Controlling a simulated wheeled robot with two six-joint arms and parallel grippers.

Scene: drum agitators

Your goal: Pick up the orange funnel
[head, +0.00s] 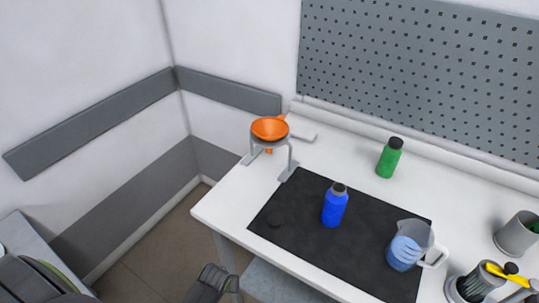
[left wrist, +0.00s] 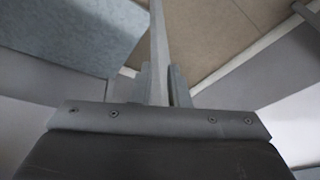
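The orange funnel (head: 270,128) sits upright in a grey ring stand (head: 291,151) at the back left of the white table, its spout hanging below the ring. My left gripper (head: 232,284) is low at the front, below the table top and well apart from the funnel. In the left wrist view my left gripper's fingers (left wrist: 163,85) show close to each other in front of a pale upright bar, and I cannot tell whether they are shut. No funnel shows in that view. My right gripper is not in view.
A green bottle (head: 389,160) stands behind. A grey cup (head: 516,234) is at right. A pegboard (head: 420,70) backs the table.

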